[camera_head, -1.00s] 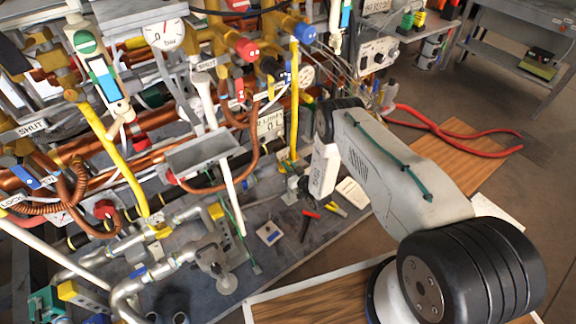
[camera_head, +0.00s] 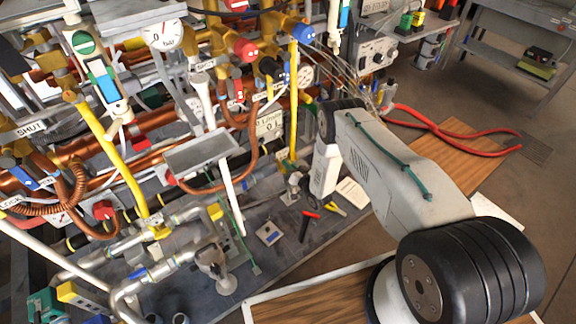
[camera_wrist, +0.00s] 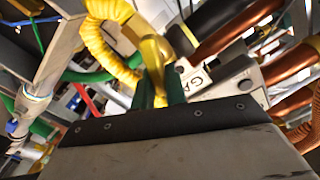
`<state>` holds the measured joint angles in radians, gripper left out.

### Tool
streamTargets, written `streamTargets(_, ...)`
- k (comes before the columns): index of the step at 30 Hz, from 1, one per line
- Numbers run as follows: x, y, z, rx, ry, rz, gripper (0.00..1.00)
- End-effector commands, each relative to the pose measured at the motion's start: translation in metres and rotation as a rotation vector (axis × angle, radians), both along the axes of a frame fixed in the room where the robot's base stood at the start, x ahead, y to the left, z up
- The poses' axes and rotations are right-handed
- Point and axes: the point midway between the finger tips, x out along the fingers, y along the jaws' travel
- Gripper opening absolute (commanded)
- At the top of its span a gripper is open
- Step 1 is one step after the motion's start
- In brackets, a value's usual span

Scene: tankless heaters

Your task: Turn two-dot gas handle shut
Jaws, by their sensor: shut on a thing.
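In the wrist view my gripper (camera_wrist: 159,92) has its two green fingers closed on a yellow handle (camera_wrist: 156,55). The handle stands between the fingers and runs up toward a ribbed yellow hose (camera_wrist: 105,42). No dots show clearly on the handle.
Copper pipes (camera_wrist: 230,25) run close on the right in the wrist view. In the head view a yellow pipe (camera_head: 294,100), a red-capped valve (camera_head: 245,50) and a pressure gauge (camera_head: 165,34) crowd the left. Open floor is beyond.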

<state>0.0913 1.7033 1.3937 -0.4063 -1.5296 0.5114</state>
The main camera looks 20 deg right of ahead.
Motion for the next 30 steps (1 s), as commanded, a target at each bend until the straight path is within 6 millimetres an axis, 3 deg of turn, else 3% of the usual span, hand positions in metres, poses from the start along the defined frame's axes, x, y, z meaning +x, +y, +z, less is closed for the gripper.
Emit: streamTargets(30,0.003,-0.010,-0.013,0.851,0.275,-0.001,0.00)
